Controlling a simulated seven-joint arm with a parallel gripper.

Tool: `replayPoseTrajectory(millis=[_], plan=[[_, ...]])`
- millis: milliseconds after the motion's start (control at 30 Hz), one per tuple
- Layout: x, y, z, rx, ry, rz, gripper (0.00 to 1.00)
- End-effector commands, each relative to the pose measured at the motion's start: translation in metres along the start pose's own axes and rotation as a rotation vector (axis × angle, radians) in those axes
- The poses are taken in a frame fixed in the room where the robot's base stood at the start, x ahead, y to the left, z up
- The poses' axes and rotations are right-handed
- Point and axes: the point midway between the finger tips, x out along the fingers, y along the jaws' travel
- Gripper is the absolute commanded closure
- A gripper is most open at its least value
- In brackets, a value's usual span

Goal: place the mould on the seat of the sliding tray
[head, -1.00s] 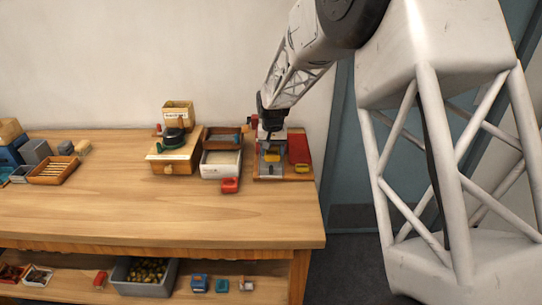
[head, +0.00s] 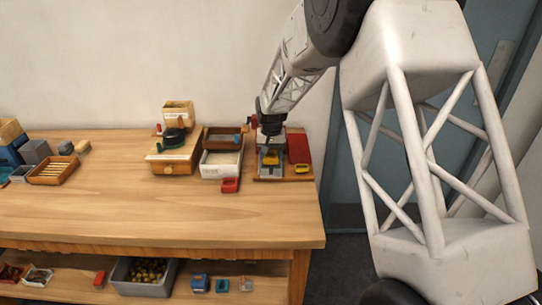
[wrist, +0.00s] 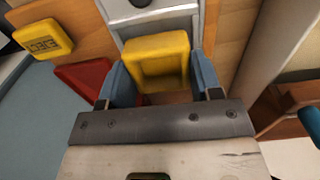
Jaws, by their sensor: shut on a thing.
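The yellow mould (wrist: 158,50), a hollow square block, sits between the two blue-grey fingers of my gripper (wrist: 161,82) in the wrist view. My gripper is shut on it. In the head view the mould (head: 270,158) is a small yellow patch below my gripper (head: 270,148), over the press station at the right end of the bench. The grey metal sliding tray (wrist: 155,22) shows just beyond the mould in the wrist view. The seat is hidden by the mould, and I cannot tell whether the mould touches it.
A yellow block with lettering (wrist: 43,38) and a red part (wrist: 88,75) lie left of the tray in the wrist view. In the head view a white bin (head: 220,172) and a red mould (head: 230,185) stand left of the station. The bench front is clear.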

Motion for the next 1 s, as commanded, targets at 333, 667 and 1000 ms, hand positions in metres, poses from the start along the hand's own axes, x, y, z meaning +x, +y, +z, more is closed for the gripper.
replayPoseTrajectory(millis=[333, 667, 1000], plan=[[0.0076, 0.0, 0.0001, 0.0, 0.0, 0.0, 0.7], [0.0106, 0.0, 0.0003, 0.0, -0.001, 0.0, 0.24], [0.0102, 0.0, 0.0002, 0.0, -0.001, 0.0, 0.16]])
